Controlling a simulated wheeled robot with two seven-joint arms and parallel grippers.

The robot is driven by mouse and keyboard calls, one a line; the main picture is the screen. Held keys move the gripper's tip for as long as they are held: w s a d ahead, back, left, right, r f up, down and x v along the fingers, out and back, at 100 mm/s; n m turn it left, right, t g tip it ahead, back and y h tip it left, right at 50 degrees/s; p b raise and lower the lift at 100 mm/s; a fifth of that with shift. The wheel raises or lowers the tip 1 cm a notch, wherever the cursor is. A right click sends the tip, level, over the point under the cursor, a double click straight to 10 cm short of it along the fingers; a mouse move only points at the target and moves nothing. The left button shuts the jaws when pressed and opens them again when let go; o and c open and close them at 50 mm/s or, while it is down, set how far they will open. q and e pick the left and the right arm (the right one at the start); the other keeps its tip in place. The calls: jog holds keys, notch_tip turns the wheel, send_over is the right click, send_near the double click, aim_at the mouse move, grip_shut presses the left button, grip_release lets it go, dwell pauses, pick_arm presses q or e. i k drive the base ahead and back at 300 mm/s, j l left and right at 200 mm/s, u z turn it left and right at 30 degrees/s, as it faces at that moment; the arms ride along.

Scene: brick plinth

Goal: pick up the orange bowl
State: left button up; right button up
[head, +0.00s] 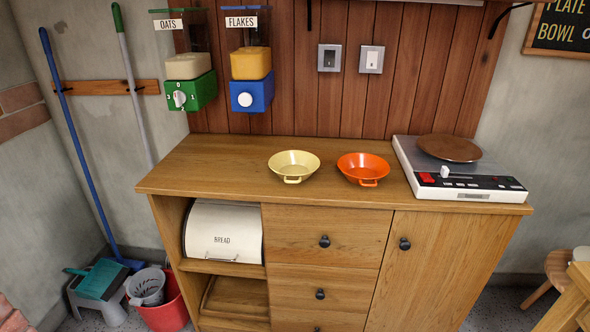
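The orange bowl (363,167) sits upright on the wooden cabinet top, with a small handle on its front side. It is right of a pale yellow bowl (293,165) and left of a white scale-like appliance. The two bowls stand apart and the orange one looks empty. Neither of my grippers shows in the head view.
The white appliance (470,189) with a brown plate (449,148) stands on the right of the cabinet top (215,168). Oats (187,88) and flakes (251,92) dispensers hang on the wall behind. The counter's left part is clear. A bread box (222,232) sits in the cabinet.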

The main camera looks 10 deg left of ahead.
aim_at(365, 170)
jog(key=i+j+z, duration=0.1)
jog(key=i+j, duration=0.25)
jog(key=i+j+z, duration=0.1)
jog(key=i+j, duration=0.2)
jog(key=j, duration=0.15)
jog(key=i+j+z, duration=0.1)
jog(key=i+j, duration=0.2)
jog(key=j, duration=0.15)
jog(key=i+j+z, duration=0.1)
jog(key=i+j, duration=0.2)
jog(key=j, duration=0.2)
